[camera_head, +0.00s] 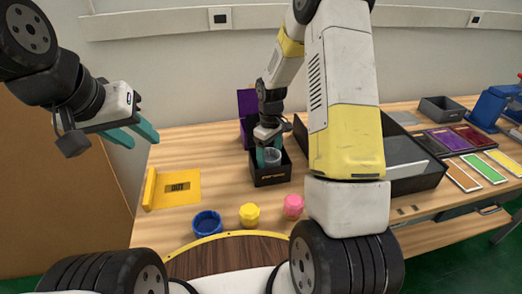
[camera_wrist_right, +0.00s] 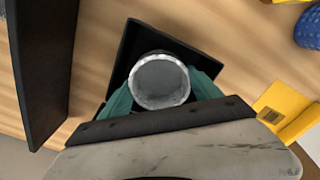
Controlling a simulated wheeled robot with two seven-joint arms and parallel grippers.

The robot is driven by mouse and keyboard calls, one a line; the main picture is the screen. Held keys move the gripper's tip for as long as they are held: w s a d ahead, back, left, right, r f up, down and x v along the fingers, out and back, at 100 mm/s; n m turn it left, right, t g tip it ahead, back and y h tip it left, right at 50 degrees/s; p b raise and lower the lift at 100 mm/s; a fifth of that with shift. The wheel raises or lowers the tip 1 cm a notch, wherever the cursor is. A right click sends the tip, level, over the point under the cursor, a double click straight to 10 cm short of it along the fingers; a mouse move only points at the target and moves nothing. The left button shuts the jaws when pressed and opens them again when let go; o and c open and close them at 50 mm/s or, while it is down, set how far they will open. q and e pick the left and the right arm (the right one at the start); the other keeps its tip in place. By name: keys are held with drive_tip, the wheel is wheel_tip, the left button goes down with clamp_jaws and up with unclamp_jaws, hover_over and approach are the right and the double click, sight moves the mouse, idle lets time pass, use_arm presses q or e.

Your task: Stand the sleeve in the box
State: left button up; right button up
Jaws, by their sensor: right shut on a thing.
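The sleeve (camera_head: 272,156) is a grey, see-through round cup shape, held upright. My right gripper (camera_head: 268,157) is shut on it, with teal fingers on either side, and it also shows in the right wrist view (camera_wrist_right: 160,95). The black box (camera_head: 271,180) stands open on the table around and below the sleeve. In the right wrist view the sleeve (camera_wrist_right: 158,82) lies over the box opening (camera_wrist_right: 132,45). Its lower end is hidden, so I cannot tell whether it touches the box floor. My left gripper (camera_head: 131,136) is open and empty, raised at the left.
A purple panel (camera_head: 246,104) stands behind the box. A yellow holder (camera_head: 178,198) is to its left. A blue ring (camera_head: 207,222), yellow cap (camera_head: 250,214) and pink cap (camera_head: 292,206) lie in front. A large black tray (camera_head: 415,182) is at right, partly hidden by my right arm.

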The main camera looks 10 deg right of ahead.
drive_tip(key=shift+f, duration=1.95)
drive_tip(key=shift+f, duration=0.1)
drive_tip(key=o, duration=1)
drive_tip(key=shift+o, duration=0.2)
drive_tip(key=s+r+m+t, duration=0.1)
drive_tip(key=s+r, duration=0.1)
drive_tip(key=r, duration=0.9)
drive_tip(key=s+r+m+t, duration=0.1)
drive_tip(key=s+r, duration=0.2)
drive_tip(key=r, duration=0.7)
drive_tip(key=s+a+r+m+t+y, duration=0.1)
drive_tip(key=s+r+m+t, duration=0.1)
drive_tip(key=s+r, duration=0.3)
drive_tip(key=s+a+r+m+t+y, duration=0.1)
drive_tip(key=s+r, duration=0.5)
drive_tip(key=s, duration=0.8)
drive_tip(key=shift+s+r+m+t, duration=0.25)
drive_tip(key=shift+m+t, duration=0.35)
drive_tip(key=shift+m, duration=0.5)
